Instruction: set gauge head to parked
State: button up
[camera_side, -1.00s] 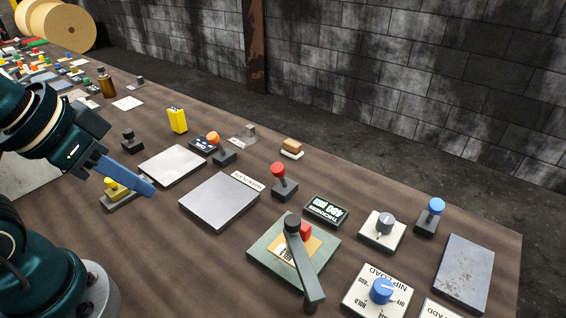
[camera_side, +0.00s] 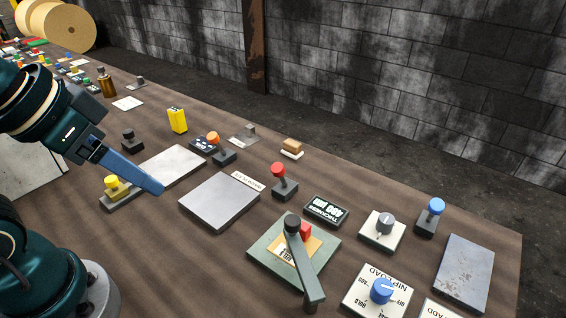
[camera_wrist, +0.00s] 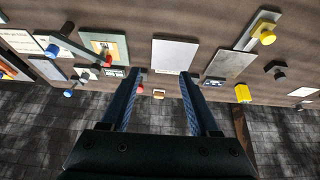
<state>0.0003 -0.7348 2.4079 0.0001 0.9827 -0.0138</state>
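No label reading gauge head is legible. A yellow knob (camera_side: 117,184) sits on a grey rail (camera_side: 120,201) at the left of the bench in the side view. The knob also shows at upper right in the wrist view (camera_wrist: 267,37), well to the right of my gripper. My gripper (camera_side: 158,190) has long blue fingers, pointing down and right above the bench, between the rail and a grey plate (camera_side: 220,201). In the wrist view its two fingers (camera_wrist: 161,74) are spread with nothing between them, below that plate in the picture. The fingers hide part of the bench.
A red-knobbed lever (camera_side: 280,178), a thickness display (camera_side: 326,211) and a green panel (camera_side: 262,252) with a dark lever (camera_side: 308,270) stand to the right. A blue NIP LOAD dial (camera_side: 381,290) is at front right. A yellow block (camera_side: 177,120) stands behind another pale plate (camera_side: 172,166).

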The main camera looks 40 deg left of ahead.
jog(key=w+d+r+g, duration=0.1)
jog(key=w+d+r, duration=0.1)
jog(key=w+r, duration=0.3)
jog(key=m+g, duration=0.5)
send_over(293, 220)
notch_tip(293, 220, down, 9)
jog(key=shift+a, duration=0.1)
jog(key=shift+f, duration=2.5)
grip_shut()
